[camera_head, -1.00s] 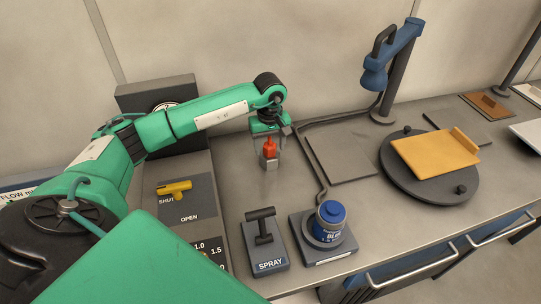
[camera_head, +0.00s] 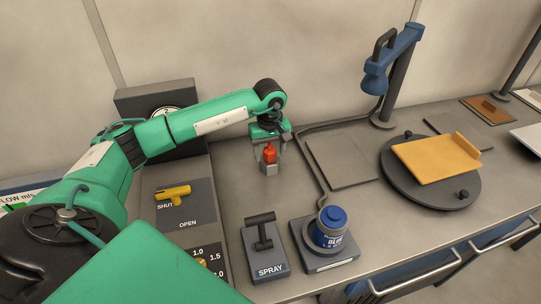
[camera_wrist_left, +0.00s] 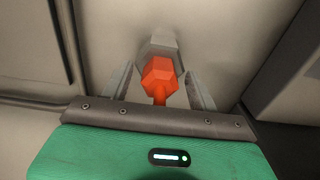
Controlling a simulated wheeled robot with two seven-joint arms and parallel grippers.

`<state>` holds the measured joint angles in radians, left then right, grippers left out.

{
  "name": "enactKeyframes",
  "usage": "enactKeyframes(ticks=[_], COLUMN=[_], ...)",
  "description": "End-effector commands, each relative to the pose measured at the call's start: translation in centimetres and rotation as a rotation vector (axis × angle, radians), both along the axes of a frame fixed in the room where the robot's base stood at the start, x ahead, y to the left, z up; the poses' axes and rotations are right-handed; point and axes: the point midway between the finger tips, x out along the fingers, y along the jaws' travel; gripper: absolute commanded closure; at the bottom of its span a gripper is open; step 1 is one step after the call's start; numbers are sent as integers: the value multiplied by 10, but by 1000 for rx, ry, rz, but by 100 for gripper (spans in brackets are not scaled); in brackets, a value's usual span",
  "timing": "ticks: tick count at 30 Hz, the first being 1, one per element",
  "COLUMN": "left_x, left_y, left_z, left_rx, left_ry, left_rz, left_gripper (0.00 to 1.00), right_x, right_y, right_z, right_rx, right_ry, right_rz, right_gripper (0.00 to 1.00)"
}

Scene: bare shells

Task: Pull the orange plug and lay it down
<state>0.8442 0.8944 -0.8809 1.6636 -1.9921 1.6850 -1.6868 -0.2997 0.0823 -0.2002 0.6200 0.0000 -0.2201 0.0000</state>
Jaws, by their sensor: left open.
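The orange plug (camera_head: 269,153) stands upright in a small grey holder (camera_head: 268,166) on the bench. In the left wrist view the orange plug (camera_wrist_left: 158,76) has a faceted head, with the grey holder (camera_wrist_left: 160,45) behind it. My left gripper (camera_head: 269,160) points down over the plug. It is open, with one finger on each side of the plug; the left wrist view shows gaps between the fingers and the plug. My right gripper is not in view.
A yellow valve handle (camera_head: 173,191) on a panel is at the left. A grey mat (camera_head: 345,160) and a turntable with a yellow board (camera_head: 435,158) lie to the right.

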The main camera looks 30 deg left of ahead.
Motion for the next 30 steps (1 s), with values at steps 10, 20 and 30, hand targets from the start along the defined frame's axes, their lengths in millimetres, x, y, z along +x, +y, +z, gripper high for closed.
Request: enactKeyframes(ticks=[10, 20, 30], left_x=[0, 0, 0], left_y=[0, 0, 0], left_z=[0, -1, 0], left_rx=[1, 2, 1], left_ry=[-1, -1, 0], left_rz=[0, 0, 0], left_gripper=[40, 40, 40], right_x=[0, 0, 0], right_y=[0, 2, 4], right_z=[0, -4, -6], right_rx=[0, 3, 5], right_ry=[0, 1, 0], right_rz=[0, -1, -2], right_gripper=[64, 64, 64])
